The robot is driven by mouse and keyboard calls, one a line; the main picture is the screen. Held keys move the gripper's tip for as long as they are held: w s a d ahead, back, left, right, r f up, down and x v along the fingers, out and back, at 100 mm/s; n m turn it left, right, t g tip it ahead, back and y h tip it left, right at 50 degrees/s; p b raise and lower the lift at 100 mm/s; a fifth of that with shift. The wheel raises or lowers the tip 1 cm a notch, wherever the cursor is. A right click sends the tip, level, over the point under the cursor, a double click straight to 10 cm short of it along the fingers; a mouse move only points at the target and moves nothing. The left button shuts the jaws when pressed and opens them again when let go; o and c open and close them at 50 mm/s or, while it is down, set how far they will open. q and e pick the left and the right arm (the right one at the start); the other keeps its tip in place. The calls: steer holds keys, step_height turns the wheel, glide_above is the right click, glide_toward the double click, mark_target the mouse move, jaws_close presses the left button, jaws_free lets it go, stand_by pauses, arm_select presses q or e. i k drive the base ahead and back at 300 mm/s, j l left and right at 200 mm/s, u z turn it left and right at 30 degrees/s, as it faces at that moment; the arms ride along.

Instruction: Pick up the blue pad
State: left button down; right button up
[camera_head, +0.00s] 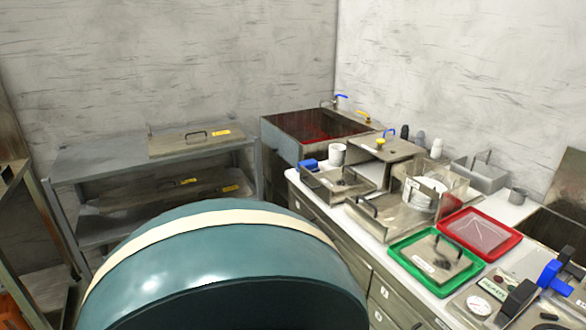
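A small blue block (308,164), which may be the blue pad, lies at the far left end of the white counter (384,235). It is next to a metal tray (337,184) and a white cup (337,154). It is small in the view, so I cannot tell its exact shape or whether it touches the tray. Neither of my grippers is in view.
A metal sink (311,129) stands behind the counter's far end. A green tray (436,262), a red tray (480,236) and a plate stack (424,191) crowd the counter. A grey shelf unit (105,165) stands left. The lower-middle floor is hidden.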

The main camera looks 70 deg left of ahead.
mark_target(311, 164)
steer(key=u, duration=2.25)
steer(key=i+j+z, duration=0.1)
steer(key=z, duration=0.3)
steer(key=i+j+z, duration=0.15)
steer(key=z, duration=0.25)
steer(key=i+j+z, duration=0.1)
steer(key=j+z, duration=0.15)
steer(key=z, duration=0.15)
steer(key=i+j+z, duration=0.2)
steer(key=j, duration=0.3)
steer(key=j+z, duration=0.25)
steer(key=j, duration=0.3)
